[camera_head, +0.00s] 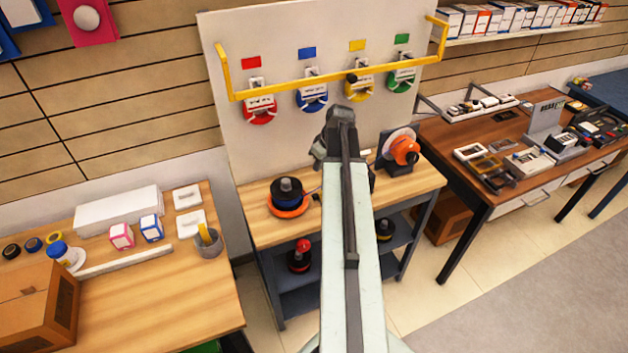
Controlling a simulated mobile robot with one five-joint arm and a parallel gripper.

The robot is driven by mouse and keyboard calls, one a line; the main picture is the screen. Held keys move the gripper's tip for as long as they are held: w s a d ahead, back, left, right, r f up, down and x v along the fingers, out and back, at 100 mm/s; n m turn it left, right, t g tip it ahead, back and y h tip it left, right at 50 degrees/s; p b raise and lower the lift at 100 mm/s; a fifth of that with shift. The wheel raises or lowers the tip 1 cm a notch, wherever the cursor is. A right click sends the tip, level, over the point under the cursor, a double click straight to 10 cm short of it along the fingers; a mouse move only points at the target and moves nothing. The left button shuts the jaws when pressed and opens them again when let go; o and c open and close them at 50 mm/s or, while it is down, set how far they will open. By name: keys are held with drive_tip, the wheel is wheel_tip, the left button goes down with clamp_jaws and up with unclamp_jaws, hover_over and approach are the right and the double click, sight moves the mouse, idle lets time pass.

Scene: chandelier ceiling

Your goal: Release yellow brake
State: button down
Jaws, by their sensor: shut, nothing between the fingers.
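The yellow brake (362,90) hangs on the upright white board under a yellow label (357,45). It has a white and grey body over a round yellow part. It stands between the blue brake (312,101) on its left and the green brake (402,82) on its right. The red brake (261,107) is at the far left of the row. My gripper (340,113) is at the dark end of my arm, below and slightly left of the yellow brake in the picture. It is shut and empty. Its fingertips are hard to make out, and I cannot tell its distance to the board.
A yellow rail (290,86) crosses in front of the brakes, with a small dark piece near the yellow one. Below, a wooden bench (246,218) carries a black and orange reel (287,196) and an orange-wheeled device (403,150). Cluttered tables stand left and right.

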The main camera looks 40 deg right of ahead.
sight(317, 194)
drive_tip(key=shift+a, duration=0.1)
drive_tip(key=b+x, duration=1)
drive_tip(key=x, duration=0.1)
drive_tip(key=shift+f+b, duration=0.15)
drive_tip(key=shift+b, duration=0.2)
drive_tip(key=s, duration=0.1)
drive_tip(key=s+r+p, duration=0.1)
drive_tip(key=s, duration=0.1)
drive_tip(key=shift+s+a+r, duration=0.1)
drive_tip(key=shift+s+r, duration=0.05)
drive_tip(key=shift+s, duration=0.5)
drive_tip(key=shift+s+a, duration=0.25)
drive_tip(key=shift+s, duration=0.4)
drive_tip(key=shift+s+a, duration=0.2)
drive_tip(key=shift+s, duration=0.4)
drive_tip(key=shift+s+a, duration=0.25)
drive_tip(key=shift+s, duration=0.4)
